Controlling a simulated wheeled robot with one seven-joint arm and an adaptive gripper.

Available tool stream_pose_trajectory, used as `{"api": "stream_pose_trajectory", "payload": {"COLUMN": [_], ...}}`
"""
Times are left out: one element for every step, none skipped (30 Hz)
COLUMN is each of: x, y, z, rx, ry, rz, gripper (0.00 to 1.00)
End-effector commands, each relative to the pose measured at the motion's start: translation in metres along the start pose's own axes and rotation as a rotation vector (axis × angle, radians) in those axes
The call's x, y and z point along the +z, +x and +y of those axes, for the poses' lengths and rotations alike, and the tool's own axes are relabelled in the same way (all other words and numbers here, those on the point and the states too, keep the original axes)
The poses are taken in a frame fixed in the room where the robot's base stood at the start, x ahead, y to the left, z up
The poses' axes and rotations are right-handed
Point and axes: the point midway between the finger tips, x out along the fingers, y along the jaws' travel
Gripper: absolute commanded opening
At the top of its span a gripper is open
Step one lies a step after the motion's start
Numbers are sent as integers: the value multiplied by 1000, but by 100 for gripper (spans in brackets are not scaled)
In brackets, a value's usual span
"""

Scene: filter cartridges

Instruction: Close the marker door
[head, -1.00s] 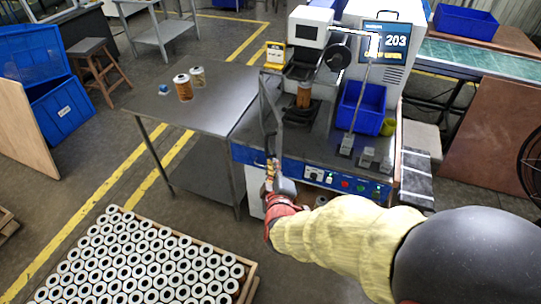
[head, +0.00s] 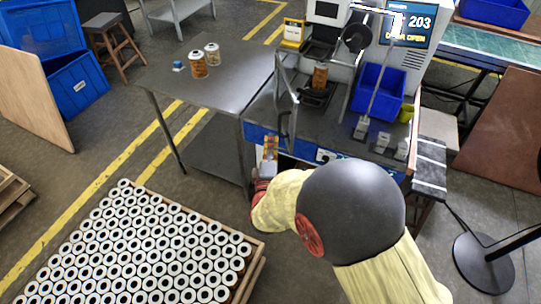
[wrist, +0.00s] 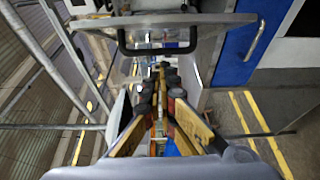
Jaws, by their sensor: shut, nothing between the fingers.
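The marker door (head: 286,98) is a thin grey-framed panel standing open at the left front of the marking machine, seen nearly edge-on in the head view. Its black bar handle (wrist: 158,48) shows in the wrist view on the panel, ahead of and above my fingertips. My gripper (head: 270,147) is shut and empty, with yellow fingers, just left of and below the door's lower front end. I cannot tell whether it touches the door. An orange cartridge (head: 320,76) stands inside the marker. The machine's screen (head: 409,24) reads 203 and what looks like DOOR OPEN.
A blue bin (head: 378,92) stands on the machine's right side. A crate of white-topped cartridges (head: 258,266) lies on the floor at lower left. A black stand (head: 484,262) is at right.

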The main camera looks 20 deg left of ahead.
Motion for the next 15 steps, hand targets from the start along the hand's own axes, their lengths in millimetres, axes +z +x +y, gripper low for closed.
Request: {"api": "stream_pose_trajectory", "payload": {"x": [1, 1, 11, 16, 20, 24, 27, 30, 33, 34, 36, 37, 38, 38, 39], "y": [10, 16, 15, 16, 16, 17, 18, 19, 20, 20, 20, 21, 21, 21, 21], "z": [-2, -1, -1, -2, -2, -1, 0, 0, 0, 0, 0, 0, 0, 0, 0], "rx": [2, 2, 1, 1, 1, 1, 2, 2, 1, 1, 0, 0, 0, 0, 0], "ry": [2, 2, 1, 0, 0, 0, 0, 0, 0, 0, 0, 0, 0, 0, 0], "rz": [-2, -2, -4, -4, -3, -3, -3, -2, -1, -1, -1, 0, 0, 0, 1], "gripper": [0, 0, 0, 0, 0, 0, 0, 0, 0, 0, 0, 0, 0, 0, 0]}}
